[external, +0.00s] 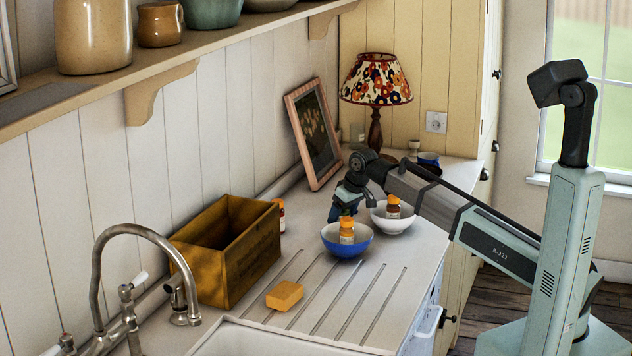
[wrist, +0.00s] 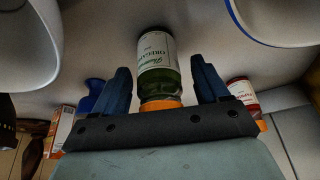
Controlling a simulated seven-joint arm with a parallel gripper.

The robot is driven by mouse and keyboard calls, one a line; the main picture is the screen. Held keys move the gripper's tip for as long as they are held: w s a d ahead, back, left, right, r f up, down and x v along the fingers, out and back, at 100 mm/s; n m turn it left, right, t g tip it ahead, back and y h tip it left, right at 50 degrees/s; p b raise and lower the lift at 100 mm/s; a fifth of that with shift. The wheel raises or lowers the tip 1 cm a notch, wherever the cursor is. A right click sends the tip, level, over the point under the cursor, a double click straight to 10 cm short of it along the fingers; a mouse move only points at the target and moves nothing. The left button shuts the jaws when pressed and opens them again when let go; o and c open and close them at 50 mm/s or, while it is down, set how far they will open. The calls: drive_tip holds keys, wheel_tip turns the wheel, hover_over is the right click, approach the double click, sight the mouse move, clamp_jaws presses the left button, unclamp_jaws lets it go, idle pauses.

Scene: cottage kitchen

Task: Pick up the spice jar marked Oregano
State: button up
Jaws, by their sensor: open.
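In the wrist view the spice jar marked Oregano (wrist: 157,60) has a white label with green print, green contents and an orange lid. It appears upside down there, lid toward my gripper. My gripper (wrist: 162,82) is open, with one dark blue finger on each side of the jar near its lid. I cannot tell whether either finger touches it. In the external view my gripper (external: 346,207) is low over the counter, just behind the blue bowl (external: 345,246); I cannot make out the Oregano jar there, probably hidden by the gripper.
An orange-lidded jar (external: 347,231) is in the blue bowl, another (external: 393,207) in the white bowl (external: 391,226). A red-labelled jar (wrist: 243,96) stands further back. A wooden crate (external: 240,263), yellow sponge (external: 285,296), picture frame (external: 313,135) and lamp (external: 376,85) surround the area.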

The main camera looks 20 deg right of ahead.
drive_tip(key=shift+c, duration=0.4)
drive_tip(key=c, duration=1.1)
